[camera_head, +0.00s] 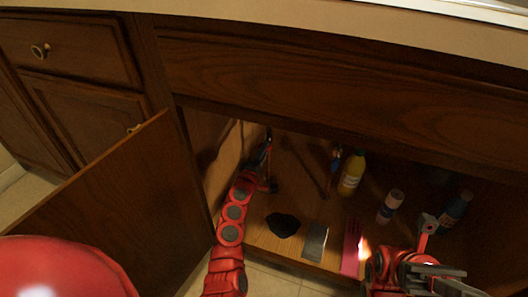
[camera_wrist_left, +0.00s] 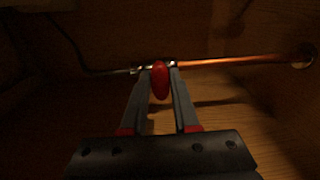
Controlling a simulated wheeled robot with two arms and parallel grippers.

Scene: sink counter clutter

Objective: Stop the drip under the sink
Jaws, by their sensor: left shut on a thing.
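In the left wrist view a red valve handle (camera_wrist_left: 160,80) sits on a thin metal pipe (camera_wrist_left: 225,63) that runs across the back of the cabinet. My left gripper (camera_wrist_left: 160,75) is shut on the handle, with one finger on each side of it. In the head view my left arm reaches into the open sink cabinet, and the left gripper (camera_head: 267,146) is dark and small at the back left. The handle is hard to make out there. My right gripper (camera_head: 455,279) is at the lower right, outside the cabinet; its fingers look apart and empty.
On the cabinet floor are a black cloth-like thing (camera_head: 283,225), a grey flat piece (camera_head: 315,243), a pink piece (camera_head: 351,247), a yellow bottle (camera_head: 351,173), a white-capped bottle (camera_head: 390,206) and a dark bottle (camera_head: 455,211). The open cabinet door (camera_head: 120,215) stands at the left.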

